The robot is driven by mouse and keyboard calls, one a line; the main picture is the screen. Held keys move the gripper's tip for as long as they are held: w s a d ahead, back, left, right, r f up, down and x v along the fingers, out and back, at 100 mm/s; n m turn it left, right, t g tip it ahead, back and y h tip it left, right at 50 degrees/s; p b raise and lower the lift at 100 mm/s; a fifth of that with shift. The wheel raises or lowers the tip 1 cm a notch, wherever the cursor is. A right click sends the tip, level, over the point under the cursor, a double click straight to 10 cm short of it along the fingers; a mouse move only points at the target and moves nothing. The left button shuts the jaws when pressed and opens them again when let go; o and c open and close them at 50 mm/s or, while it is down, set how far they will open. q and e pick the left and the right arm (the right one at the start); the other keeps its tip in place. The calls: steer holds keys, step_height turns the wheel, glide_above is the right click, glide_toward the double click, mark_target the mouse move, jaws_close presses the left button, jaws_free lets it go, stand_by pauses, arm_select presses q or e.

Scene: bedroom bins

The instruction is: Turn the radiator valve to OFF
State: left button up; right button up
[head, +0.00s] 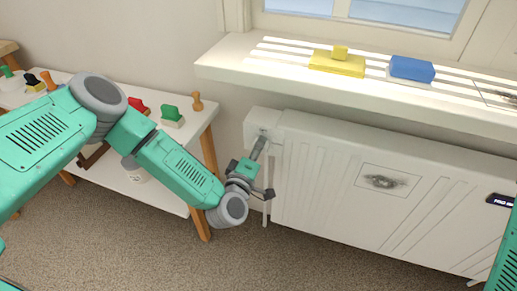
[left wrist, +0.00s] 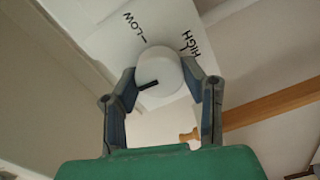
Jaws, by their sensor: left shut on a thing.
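The white radiator (head: 330,180) is below the window sill, with its valve plate at its top left corner. In the left wrist view the valve is a round white knob (left wrist: 160,70) with a black pointer mark, on a white plate (left wrist: 105,45) printed LOW and HIGH. The mark points to the lower left of that picture, away from both words. No OFF label shows. My left gripper (left wrist: 165,90) is shut on the knob, one finger on each side. In the head view my left gripper (head: 257,150) reaches up to the radiator's left end and the knob is hidden.
A white table (head: 150,190) with stamps and small wooden pieces stands on the left, under my left arm. The window sill (head: 225,60) overhangs the radiator and holds a yellow block (head: 337,65) and a blue block (head: 411,68). Carpet (head: 150,250) is clear in front.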

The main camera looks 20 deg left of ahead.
arm_select(q)
steer(key=shift+w+a+n, duration=0.15)
steer(key=shift+a+n, duration=0.05)
steer(key=shift+n, duration=0.3)
steer(key=o, duration=0.9)
steer(key=shift+o, duration=1.2)
steer(key=shift+f, duration=0.1)
steer(key=s, duration=1.2)
steer(key=shift+a, duration=0.2)
